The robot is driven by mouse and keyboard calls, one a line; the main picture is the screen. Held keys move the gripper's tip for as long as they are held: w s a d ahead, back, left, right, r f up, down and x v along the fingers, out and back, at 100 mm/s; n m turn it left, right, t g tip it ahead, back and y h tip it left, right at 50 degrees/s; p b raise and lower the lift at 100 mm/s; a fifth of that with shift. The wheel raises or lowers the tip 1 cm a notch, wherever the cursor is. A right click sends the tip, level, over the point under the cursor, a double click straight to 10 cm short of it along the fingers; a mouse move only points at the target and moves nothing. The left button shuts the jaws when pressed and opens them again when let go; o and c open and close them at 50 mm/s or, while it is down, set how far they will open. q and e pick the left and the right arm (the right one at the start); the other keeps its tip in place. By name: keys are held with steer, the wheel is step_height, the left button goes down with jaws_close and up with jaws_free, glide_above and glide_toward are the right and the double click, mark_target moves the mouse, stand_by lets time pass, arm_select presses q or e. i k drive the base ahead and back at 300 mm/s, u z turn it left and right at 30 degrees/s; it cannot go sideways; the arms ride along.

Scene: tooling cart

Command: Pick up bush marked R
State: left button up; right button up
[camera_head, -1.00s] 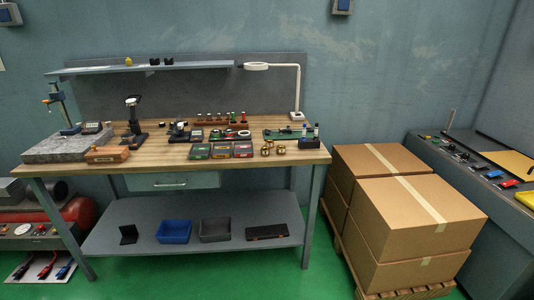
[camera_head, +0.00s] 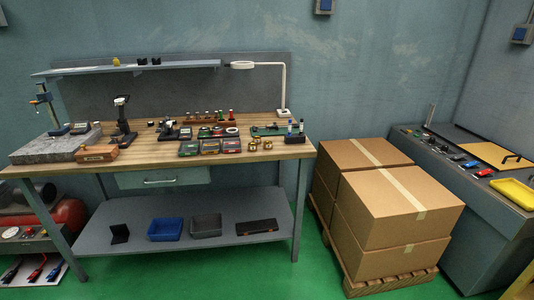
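Several small brass-coloured bushes (camera_head: 254,144) stand in a cluster on the wooden workbench (camera_head: 150,155), near its front right corner. They are too small for me to read any marking, so I cannot tell which one is marked R. Neither of my grippers shows in the head view.
Small red and green boxes (camera_head: 209,147) lie left of the bushes, and a lamp (camera_head: 283,85) stands behind. Stacked cartons (camera_head: 385,205) on a pallet (camera_head: 390,284) stand right of the bench. A grey cart (camera_head: 455,190) with a yellow tray (camera_head: 512,194) is at the right. Green floor is free in front.

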mark_target(252, 146)
steer(key=z, duration=0.5)
steer(key=k, duration=1.15)
steer(key=u, duration=0.15)
steer(key=i, duration=0.5)
steer(key=u, duration=1.1)
steer(key=i, duration=1.55)
steer(key=z, duration=1)
steer(key=i, duration=0.55)
steer(key=z, duration=0.7)
